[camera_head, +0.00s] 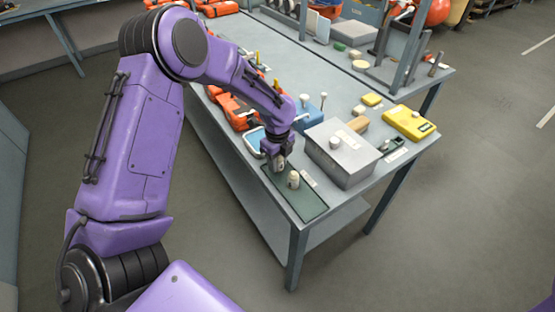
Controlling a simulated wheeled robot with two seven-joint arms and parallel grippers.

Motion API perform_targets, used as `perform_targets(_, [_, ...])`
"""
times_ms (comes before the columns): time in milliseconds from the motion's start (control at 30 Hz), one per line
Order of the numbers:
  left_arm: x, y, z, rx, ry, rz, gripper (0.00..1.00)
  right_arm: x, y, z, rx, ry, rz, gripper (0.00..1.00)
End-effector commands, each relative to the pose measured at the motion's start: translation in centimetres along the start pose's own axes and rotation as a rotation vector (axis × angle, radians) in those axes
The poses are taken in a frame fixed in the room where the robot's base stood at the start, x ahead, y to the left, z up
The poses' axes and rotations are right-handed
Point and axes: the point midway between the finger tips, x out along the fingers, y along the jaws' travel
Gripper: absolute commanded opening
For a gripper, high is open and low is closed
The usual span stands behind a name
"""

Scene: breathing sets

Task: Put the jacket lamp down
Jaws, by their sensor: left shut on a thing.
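My left gripper (277,161) points down over the far left end of a dark green mat (314,207) at the near corner of the workbench. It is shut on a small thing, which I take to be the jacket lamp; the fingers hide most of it. I cannot tell whether it touches the mat. A small cream cylinder (293,180) stands upright on the mat, just right of and nearer than the gripper. My right gripper is not in view.
A grey box (343,154) with a knob on top stands right of the mat. A yellow case (409,122) lies farther right. The mat's near part is clear, close to the bench edge.

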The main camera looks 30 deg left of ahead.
Motion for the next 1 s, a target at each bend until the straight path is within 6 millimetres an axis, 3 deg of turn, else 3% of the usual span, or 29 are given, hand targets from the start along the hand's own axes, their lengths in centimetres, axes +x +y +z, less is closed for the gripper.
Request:
perform_targets(33, [0.2,0.0,0.0,0.0,0.0,0.001,0.0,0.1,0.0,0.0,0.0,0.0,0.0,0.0])
perform_targets(67, [0.2,0.0,0.0,0.0,0.0,0.0,0.45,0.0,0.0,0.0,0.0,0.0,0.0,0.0])
perform_targets(100, [0.1,0.0,0.0,0.0,0.0,0.0,0.58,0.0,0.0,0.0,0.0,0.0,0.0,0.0])
perform_targets(133, [0.1,0.0,0.0,-0.001,0.0,0.0,0.61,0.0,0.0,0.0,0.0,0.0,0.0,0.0])
perform_targets(500, [-0.8,-0.1,0.0,-0.001,0.0,-0.004,0.61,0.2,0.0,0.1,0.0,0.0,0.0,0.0])
perform_targets(800, [-8.2,-0.1,0.0,-0.001,0.0,-0.006,0.61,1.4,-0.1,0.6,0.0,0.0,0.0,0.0])
perform_targets(1000, [-11.6,-0.1,0.0,-0.001,0.001,-0.002,0.61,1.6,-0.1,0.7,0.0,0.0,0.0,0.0])
